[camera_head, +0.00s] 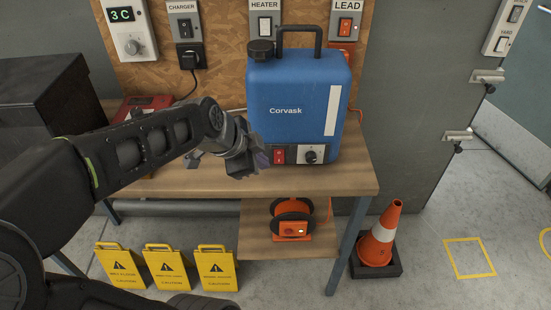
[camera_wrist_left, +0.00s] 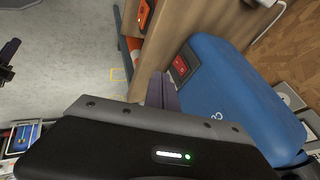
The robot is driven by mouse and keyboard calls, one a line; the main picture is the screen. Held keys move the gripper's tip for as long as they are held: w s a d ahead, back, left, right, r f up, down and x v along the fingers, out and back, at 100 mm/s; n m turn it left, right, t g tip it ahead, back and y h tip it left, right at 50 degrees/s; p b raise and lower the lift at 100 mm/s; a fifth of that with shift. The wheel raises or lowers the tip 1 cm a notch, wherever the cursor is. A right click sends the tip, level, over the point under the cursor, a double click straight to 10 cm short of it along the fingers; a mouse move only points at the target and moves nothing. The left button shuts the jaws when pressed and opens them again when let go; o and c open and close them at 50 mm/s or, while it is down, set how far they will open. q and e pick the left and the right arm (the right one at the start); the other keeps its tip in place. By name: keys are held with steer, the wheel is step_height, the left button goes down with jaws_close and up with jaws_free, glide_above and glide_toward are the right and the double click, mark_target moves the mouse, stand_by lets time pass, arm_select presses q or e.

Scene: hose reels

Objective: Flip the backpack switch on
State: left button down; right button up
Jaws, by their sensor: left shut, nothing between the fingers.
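The blue Corvask backpack (camera_head: 290,95) stands upright on the wooden bench, with a black handle and cap on top. Its red rocker switch (camera_head: 279,156) sits at the left of a panel low on its front, beside a black knob (camera_head: 311,157). The switch also shows in the left wrist view (camera_wrist_left: 181,66); I cannot tell its position. My left gripper (camera_head: 262,161) is shut and empty, just left of the switch. In the left wrist view its fingers (camera_wrist_left: 160,91) point toward the panel; contact is not clear. My right gripper is not seen.
Wall boxes labelled CHARGER (camera_head: 184,24), HEATER (camera_head: 265,25) and LEAD (camera_head: 344,25) hang behind the bench. A red case (camera_head: 143,108) lies behind my left arm. An orange hose reel (camera_head: 292,222) sits on the lower shelf (camera_head: 257,247). A traffic cone (camera_head: 379,240) stands right.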

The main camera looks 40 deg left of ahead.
mark_target(279, 156)
arm_select(q)
steer(key=x, duration=0.5)
steer(key=p+x, duration=0.1)
steer(key=x, duration=0.3)
steer(key=shift+d+f, duration=0.25)
steer(key=shift+f, duration=0.15)
steer(key=shift+w+a+p, duration=0.35)
steer(key=shift+w+a, duration=0.5)
steer(key=shift+w, duration=0.2)
steer(key=shift+w+a, duration=0.4)
steer(key=shift+w, duration=0.15)
